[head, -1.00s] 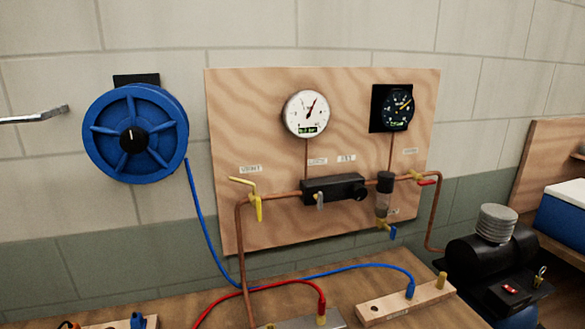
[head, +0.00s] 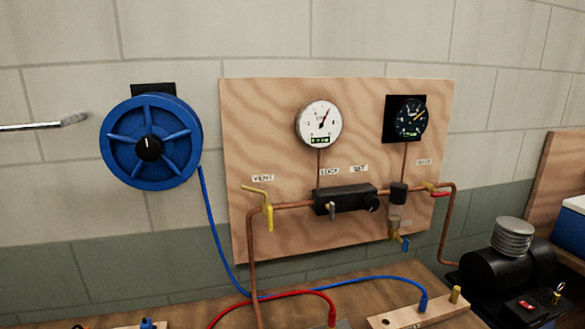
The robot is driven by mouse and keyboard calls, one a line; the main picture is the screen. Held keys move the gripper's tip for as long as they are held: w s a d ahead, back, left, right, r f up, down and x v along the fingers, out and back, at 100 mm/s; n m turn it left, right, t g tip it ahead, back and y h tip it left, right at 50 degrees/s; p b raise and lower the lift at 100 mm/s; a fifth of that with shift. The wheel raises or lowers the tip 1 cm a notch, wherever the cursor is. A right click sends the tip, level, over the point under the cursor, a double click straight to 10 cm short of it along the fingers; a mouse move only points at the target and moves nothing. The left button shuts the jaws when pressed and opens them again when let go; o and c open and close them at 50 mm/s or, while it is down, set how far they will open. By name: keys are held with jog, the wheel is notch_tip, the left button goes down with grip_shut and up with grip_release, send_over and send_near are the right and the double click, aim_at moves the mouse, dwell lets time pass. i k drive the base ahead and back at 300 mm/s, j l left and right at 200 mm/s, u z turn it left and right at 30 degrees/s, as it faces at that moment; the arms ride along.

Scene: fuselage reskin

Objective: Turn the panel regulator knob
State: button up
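The panel (head: 270,130) is a wooden board on the wall. The black regulator block (head: 340,197) sits on its lower half, with a round black knob (head: 371,203) at its right end, below the label "SET" (head: 359,168). A small grey lever (head: 332,211) hangs at the block's left, near the label "LOCK" (head: 329,171). A white dial gauge (head: 319,123) and a black dial gauge (head: 411,118) are above. My gripper is not in view.
A yellow vent handle (head: 268,214) is left of the block, and a filter bowl (head: 397,205) and red-handled valve (head: 440,193) are right. A blue hose reel (head: 151,142) hangs left. Blue and red hoses cross the bench. A black compressor (head: 510,270) stands at the right.

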aim_at(370, 203)
jog(key=l+u, duration=0.2)
jog(key=u, duration=0.3)
jog(key=l+u, duration=0.2)
jog(key=u, duration=0.25)
jog(key=l+u, duration=0.2)
jog(key=u, duration=0.3)
jog(key=k, duration=0.05)
